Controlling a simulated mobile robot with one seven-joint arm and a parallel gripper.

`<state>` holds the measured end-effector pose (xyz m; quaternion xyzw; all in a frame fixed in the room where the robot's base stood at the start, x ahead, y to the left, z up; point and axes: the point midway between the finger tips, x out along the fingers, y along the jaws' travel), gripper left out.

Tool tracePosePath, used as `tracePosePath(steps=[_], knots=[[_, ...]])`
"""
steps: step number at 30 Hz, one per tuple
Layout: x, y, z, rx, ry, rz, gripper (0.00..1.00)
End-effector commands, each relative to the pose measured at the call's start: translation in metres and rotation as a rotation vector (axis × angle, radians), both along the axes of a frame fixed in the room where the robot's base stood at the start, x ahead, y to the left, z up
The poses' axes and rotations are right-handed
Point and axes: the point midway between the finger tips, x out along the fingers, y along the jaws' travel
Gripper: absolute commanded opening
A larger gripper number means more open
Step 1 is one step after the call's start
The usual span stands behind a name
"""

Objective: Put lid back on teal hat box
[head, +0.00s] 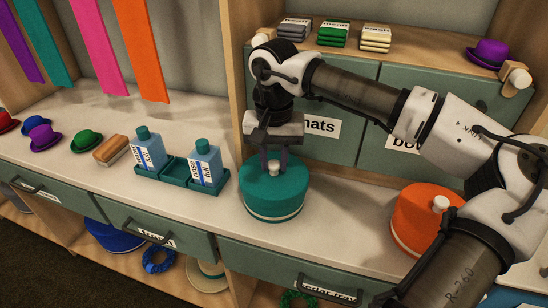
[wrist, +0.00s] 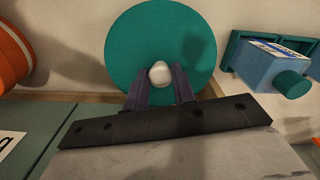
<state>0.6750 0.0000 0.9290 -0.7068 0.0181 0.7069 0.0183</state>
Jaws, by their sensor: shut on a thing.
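The teal hat box (head: 274,205) stands on the counter, with a pale band low on its side. A round teal lid (head: 256,178) with a white knob is at its top, level as far as I can see; I cannot make out a gap between lid and box. My gripper (head: 275,163) points down from above and is shut on the lid's knob. In the wrist view the lid (wrist: 160,32) is a full teal disc, and the white knob (wrist: 160,73) sits between my fingertips (wrist: 161,82). The lid hides the box there.
An orange hat box (head: 415,222) stands to the right, partly behind my arm. A teal caddy (head: 178,178) with two blue bottles is close on the left, with a brush (head: 111,150) and small hats beyond. Green cabinet doors (head: 340,150) rise behind. Drawers run below the counter.

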Motion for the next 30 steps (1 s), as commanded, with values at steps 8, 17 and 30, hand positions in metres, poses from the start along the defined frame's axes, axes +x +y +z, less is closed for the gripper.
tracePosePath(steps=[8, 17, 30], knots=[[0.0001, 0.0001, -0.0005, 0.001, 0.000, 0.000, 0.04], [0.0001, -0.0001, -0.0004, 0.000, 0.000, 0.000, 0.40], [0.0001, -0.0001, -0.0004, 0.000, 0.000, 0.000, 0.72]])
